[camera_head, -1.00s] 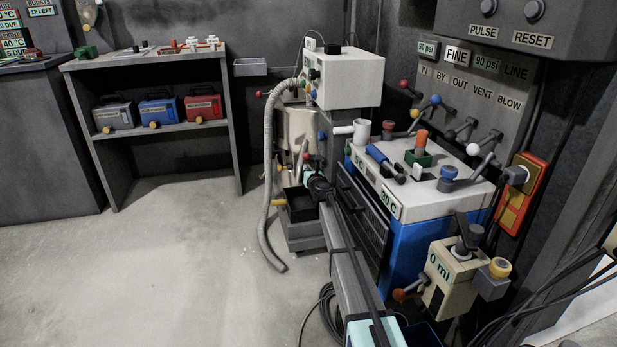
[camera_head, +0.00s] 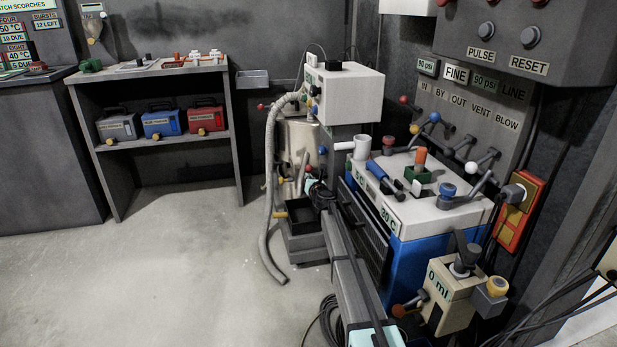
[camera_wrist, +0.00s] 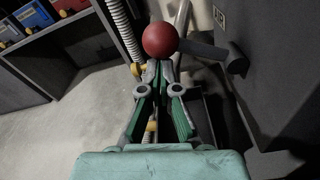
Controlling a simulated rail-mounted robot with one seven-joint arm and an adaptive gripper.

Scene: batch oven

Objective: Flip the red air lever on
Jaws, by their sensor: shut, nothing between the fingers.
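The red air lever shows in the wrist view as a red ball knob (camera_wrist: 160,40) on a dark grey arm that runs right to a pivot on a dark panel. A small label (camera_wrist: 219,17) that seems to read AIR is on that panel. My gripper (camera_wrist: 154,66) is shut and empty, its fingertips just below the ball in the picture. I cannot tell if they touch it. In the head view my gripper (camera_head: 311,186) is low beside the oven's left side, and the lever there is too small or hidden to make out clearly.
A ribbed grey hose (camera_head: 270,190) hangs just left of my gripper. A black tray (camera_head: 299,213) is below it. The white-topped blue unit (camera_head: 412,262) with several knobs stands to the right. The floor at left is clear, up to a shelf (camera_head: 160,135) with coloured boxes.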

